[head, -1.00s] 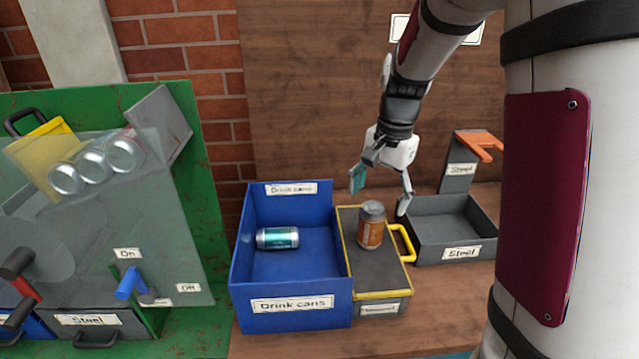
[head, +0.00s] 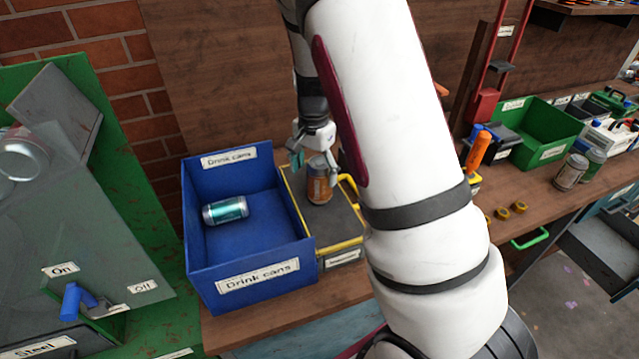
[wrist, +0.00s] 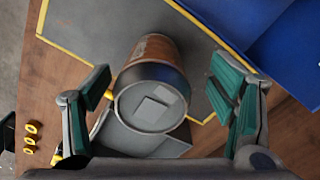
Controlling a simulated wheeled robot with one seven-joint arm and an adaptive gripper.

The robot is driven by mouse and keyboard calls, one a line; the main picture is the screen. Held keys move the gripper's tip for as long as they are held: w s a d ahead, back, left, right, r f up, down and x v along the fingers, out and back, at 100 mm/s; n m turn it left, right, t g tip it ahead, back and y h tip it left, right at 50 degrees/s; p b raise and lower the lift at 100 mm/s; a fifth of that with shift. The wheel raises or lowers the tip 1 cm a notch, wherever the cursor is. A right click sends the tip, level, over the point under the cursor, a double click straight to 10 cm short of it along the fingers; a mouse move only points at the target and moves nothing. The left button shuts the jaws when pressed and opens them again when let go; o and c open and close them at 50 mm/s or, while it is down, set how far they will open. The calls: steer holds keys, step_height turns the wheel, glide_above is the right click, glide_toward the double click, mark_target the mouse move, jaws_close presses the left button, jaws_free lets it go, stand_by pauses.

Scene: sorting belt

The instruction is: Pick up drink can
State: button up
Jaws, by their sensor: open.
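An orange-brown drink can (head: 319,183) stands upright on the grey, yellow-edged box top (head: 338,222) beside the blue bin. My gripper (head: 312,160) is directly above and around the can's upper part in the head view. In the wrist view the can (wrist: 152,88) shows its grey end between the two teal-padded fingers of my gripper (wrist: 162,98), with clear space on both sides. The gripper is open and holds nothing. A teal drink can (head: 226,210) lies on its side in the blue Drink cans bin (head: 252,287).
The blue bin's wall stands just left of the box; it also shows in the wrist view (wrist: 225,22). A yellow handle (head: 349,186) is right of the can. Further right are two standing cans (head: 571,171) and a green bin (head: 540,130).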

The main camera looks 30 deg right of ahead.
mark_target(319, 185)
steer(key=f, duration=0.2)
steer(key=d+f, duration=0.1)
steer(key=f, duration=0.1)
steer(key=shift+s+d+f+p, duration=0.1)
steer(key=shift+s+f+p, duration=0.1)
steer(key=shift+p, duration=0.1)
steer(key=shift+f, duration=0.35)
steer(key=c, duration=1)
steer(key=shift+o, duration=0.2)
